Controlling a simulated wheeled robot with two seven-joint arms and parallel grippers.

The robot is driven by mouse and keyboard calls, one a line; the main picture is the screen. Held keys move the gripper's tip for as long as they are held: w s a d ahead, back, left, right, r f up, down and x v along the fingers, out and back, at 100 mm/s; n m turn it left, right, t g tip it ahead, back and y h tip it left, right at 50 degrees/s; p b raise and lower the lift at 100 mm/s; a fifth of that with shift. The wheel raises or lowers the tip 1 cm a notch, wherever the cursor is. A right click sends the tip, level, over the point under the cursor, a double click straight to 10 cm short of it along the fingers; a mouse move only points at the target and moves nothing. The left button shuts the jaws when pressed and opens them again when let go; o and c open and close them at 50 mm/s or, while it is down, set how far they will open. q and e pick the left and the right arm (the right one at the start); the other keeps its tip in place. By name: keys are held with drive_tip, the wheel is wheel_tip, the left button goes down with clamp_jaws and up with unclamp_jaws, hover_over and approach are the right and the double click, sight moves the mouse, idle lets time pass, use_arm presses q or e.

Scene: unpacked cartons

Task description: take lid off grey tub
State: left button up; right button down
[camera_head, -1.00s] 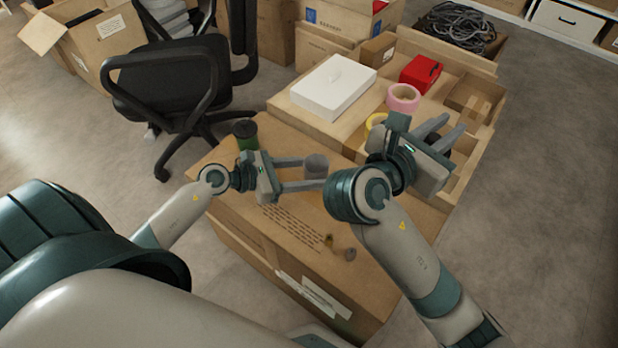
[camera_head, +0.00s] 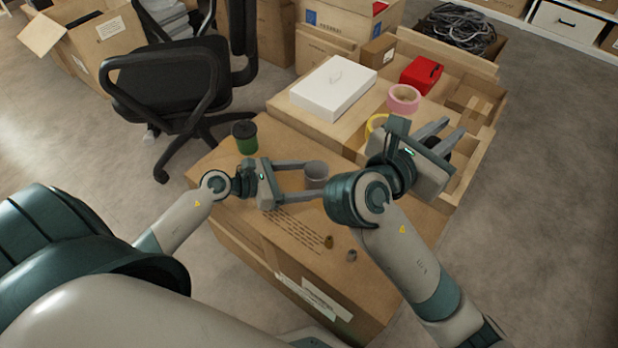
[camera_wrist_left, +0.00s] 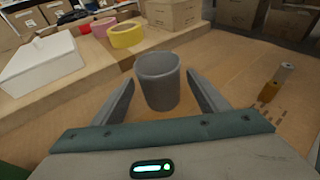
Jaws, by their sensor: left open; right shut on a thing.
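The grey tub (camera_head: 316,173) stands upright on the large carton in the head view. In the left wrist view the tub (camera_wrist_left: 158,85) shows an open, hollow top with no lid on it. My left gripper (camera_head: 316,180) is open, with a finger on each side of the tub; the left wrist view shows gaps beside it. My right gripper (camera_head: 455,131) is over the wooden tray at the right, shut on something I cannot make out. A dark shape shows by its fingers. I cannot identify the lid in any view.
A green can with a dark top (camera_head: 245,136) stands on the carton's (camera_head: 230,165) far left. Two small objects, one brown (camera_head: 329,242) and one grey (camera_head: 351,255), are near its front. Behind are a white box (camera_head: 334,88), pink tape (camera_head: 403,98), yellow tape (camera_head: 376,125) and a red box (camera_head: 422,74).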

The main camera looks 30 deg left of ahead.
use_arm(q)
drive_tip(key=shift+r, duration=0.2)
use_arm(e)
drive_tip(key=shift+r, duration=0.15)
use_arm(q)
drive_tip(key=v, duration=1.2)
drive_tip(key=shift+p, duration=0.3)
use_arm(e)
drive_tip(key=shift+r, duration=0.15)
use_arm(q)
drive_tip(key=shift+s, duration=0.1)
use_arm(e)
drive_tip(key=shift+s, duration=0.1)
